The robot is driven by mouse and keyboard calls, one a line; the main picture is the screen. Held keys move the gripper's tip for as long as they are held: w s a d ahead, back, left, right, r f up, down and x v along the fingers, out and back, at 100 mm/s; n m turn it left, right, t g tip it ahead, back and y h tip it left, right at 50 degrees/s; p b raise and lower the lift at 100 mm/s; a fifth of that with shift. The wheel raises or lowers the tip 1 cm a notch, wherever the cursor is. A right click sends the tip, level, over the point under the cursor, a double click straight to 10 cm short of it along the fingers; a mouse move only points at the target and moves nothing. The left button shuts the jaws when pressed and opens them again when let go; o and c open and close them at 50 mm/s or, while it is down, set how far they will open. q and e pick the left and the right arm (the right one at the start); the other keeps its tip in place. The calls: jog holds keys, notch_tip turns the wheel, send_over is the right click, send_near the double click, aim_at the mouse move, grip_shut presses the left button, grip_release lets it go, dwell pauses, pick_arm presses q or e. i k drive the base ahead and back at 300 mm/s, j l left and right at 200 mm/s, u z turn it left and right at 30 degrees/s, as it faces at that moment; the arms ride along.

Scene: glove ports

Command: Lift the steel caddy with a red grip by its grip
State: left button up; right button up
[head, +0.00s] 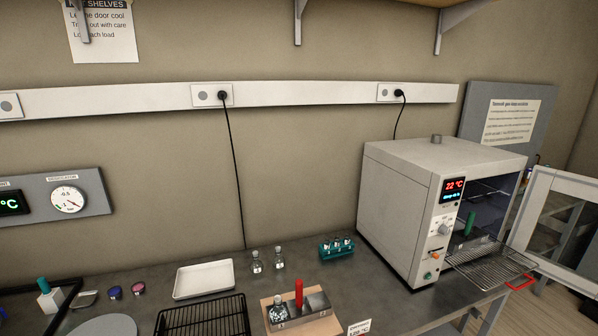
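The steel caddy (316,304) stands on a tan board (327,327) at the bottom of the head view, right of centre. Its upright red grip (299,292) rises from the middle. A small glass flask (278,313) with pale contents sits in its left part. The caddy's right part shows a bare steel top. Neither of my grippers is in view, and nothing touches the red grip.
A black wire rack (203,318) and a white tray (204,279) lie left of the caddy. Two flasks (257,265) and a teal rack (337,248) stand behind. The oven (410,215) is open at right, its shelf (490,262) jutting out; a green grip (470,223) shows inside.

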aim_at(301, 309)
jog(key=l+u, duration=0.85)
jog(key=l, duration=0.25)
jog(key=l+u, duration=0.45)
jog(key=k+l+u, duration=0.25)
jog(key=l+u, duration=0.2)
jog(key=l, duration=0.15)
